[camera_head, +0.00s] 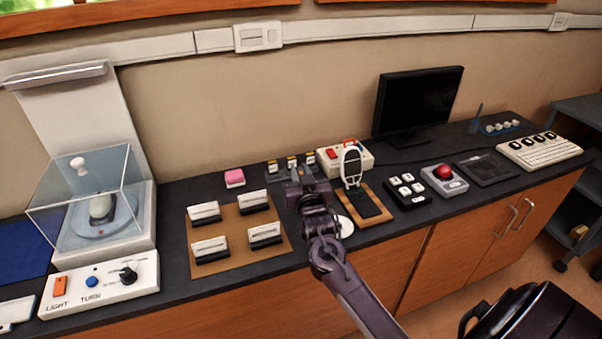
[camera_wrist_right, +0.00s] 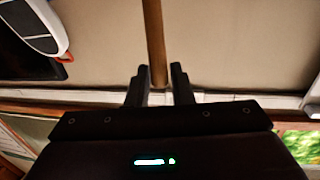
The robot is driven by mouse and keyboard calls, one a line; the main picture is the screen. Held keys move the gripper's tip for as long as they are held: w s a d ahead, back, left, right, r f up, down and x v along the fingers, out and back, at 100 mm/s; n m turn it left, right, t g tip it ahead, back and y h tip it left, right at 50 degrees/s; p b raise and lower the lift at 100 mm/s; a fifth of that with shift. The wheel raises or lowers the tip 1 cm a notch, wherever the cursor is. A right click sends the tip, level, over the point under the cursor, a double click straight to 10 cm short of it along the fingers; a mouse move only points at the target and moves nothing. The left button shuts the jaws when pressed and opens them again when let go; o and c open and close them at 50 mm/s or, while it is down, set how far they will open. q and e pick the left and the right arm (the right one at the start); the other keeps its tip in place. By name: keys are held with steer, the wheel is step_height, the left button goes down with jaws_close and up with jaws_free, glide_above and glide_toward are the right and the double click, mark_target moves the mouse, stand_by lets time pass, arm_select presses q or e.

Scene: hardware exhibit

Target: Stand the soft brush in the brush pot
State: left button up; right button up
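My right gripper (camera_head: 308,188) is over the bench, right of the brown mat with white-topped blocks. In the right wrist view, a plain wooden rod (camera_wrist_right: 154,40), which looks like the soft brush's handle, runs between the two fingers of the gripper (camera_wrist_right: 158,84). The fingers are closed against its sides. The brush's bristles are not visible, and in the head view the brush cannot be made out. A white round thing (camera_head: 345,226) is partly hidden behind my right arm; I cannot tell whether it is the brush pot. My left gripper is not in view.
Right of the gripper are a white oval piece on a wooden board (camera_head: 377,212), a box with white buttons (camera_head: 406,192) and a red-button box (camera_head: 444,180). A monitor (camera_head: 418,102) stands behind. A clear case (camera_head: 90,190) is at left.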

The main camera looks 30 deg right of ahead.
steer(key=o, duration=0.4)
steer(key=shift+c, duration=0.2)
steer(key=b+v, duration=0.1)
steer(key=v, duration=0.7)
steer(key=shift+w, duration=0.1)
stand_by(0.5)
